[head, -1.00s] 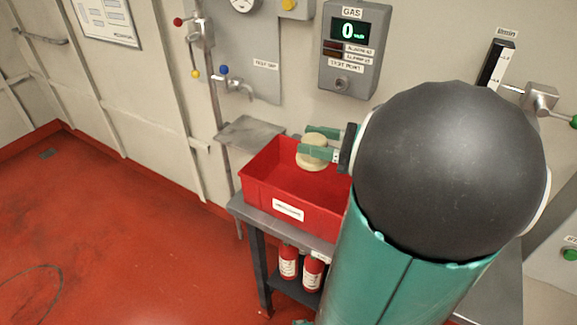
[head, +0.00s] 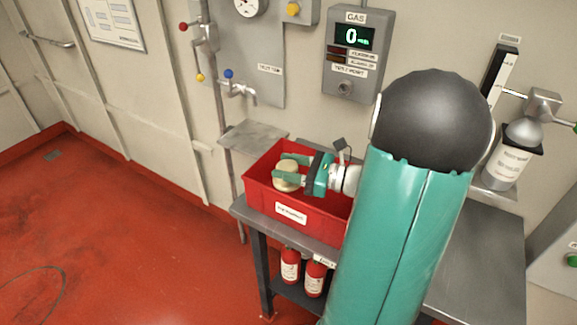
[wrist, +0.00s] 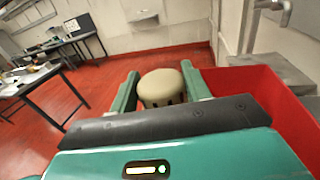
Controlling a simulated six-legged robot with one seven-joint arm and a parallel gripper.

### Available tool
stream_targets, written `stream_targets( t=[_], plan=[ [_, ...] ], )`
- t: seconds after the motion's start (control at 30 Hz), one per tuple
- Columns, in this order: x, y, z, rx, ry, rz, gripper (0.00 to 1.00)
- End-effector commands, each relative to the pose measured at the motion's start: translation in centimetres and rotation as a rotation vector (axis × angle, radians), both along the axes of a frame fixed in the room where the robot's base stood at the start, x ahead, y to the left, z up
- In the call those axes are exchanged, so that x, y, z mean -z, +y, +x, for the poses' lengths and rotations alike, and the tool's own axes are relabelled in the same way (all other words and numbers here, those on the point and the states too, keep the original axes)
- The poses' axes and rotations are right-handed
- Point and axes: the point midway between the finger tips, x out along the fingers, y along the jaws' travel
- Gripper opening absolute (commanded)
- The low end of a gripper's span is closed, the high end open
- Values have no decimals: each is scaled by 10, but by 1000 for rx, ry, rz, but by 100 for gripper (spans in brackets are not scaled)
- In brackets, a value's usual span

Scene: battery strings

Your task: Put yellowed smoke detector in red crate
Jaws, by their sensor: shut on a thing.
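The yellowed smoke detector (head: 287,178) is a round cream-coloured disc. My gripper (head: 288,170) is shut on it, with one green finger on each side. In the head view the detector is inside the outline of the red crate (head: 288,212), near its left part; whether it touches the crate floor cannot be told. The wrist view shows the detector (wrist: 162,88) between the fingers, with the red crate wall (wrist: 262,105) to the right. The crate has a white label on its front and stands on a grey metal table. My arm hides the crate's right end.
Red cylinders (head: 302,272) stand on the lower shelf. A gas panel (head: 357,55) and a tap (head: 240,90) are on the wall behind. The red floor to the left is open.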

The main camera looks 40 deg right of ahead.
Motion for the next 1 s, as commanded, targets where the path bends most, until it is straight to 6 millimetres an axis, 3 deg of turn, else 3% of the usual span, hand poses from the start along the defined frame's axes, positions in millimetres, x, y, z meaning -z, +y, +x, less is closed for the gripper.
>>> stream_targets(
  t=[0.23,0.27,0.37,0.73,1.0],
  plan=[
    [4,0,0,0,0,0,23],
    [4,0,0,1,-1,-1,51],
    [4,0,0,1,-1,-1,69],
    [-1,0,0,1,-1,-1,69],
    [0,-26,-39,5,2,-1,69]
  ],
)
